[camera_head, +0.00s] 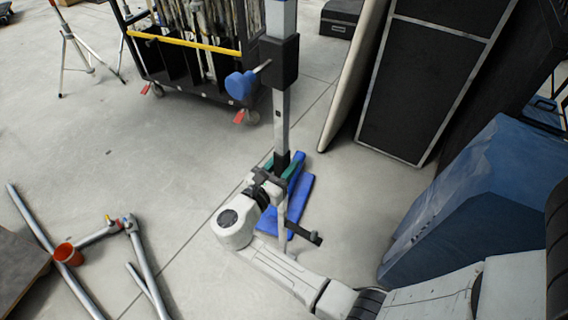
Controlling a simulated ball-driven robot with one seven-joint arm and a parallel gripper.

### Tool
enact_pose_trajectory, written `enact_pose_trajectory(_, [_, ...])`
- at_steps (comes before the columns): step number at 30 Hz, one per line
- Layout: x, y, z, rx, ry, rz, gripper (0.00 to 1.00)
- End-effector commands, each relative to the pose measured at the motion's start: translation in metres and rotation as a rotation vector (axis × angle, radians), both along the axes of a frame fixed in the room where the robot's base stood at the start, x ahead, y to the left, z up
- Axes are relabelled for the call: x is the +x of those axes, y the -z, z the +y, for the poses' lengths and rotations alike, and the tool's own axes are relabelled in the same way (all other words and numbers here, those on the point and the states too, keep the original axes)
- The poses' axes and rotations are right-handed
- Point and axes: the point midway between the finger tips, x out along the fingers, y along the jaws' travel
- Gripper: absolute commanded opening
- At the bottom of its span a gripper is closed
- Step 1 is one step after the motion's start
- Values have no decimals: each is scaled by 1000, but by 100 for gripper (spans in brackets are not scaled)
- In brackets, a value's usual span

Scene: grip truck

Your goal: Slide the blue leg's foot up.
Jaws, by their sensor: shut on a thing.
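My gripper (272,181) is at this lower section, shut on the foot; the fingertips are small and partly hidden. My white arm reaches in from the lower right. A black bar (304,234) sticks out to the right, low down; I cannot tell what it joins.
Flat blue pieces (300,205) lie on the floor behind the foot. A black cart (190,55) stands behind left, black panels (425,75) and a blue case (475,200) at right. Floor between is clear.

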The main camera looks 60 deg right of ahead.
Motion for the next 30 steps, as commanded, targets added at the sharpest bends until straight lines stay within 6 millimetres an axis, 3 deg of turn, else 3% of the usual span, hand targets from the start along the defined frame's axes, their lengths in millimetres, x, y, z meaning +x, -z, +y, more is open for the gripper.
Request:
enact_pose_trajectory(6, [0,0,0,0,-1,0,0])
enact_pose_trajectory(16, [0,-7,0,0,-1,0,0])
enact_pose_trajectory(30, [1,-65,0,-5,1,-3,0])
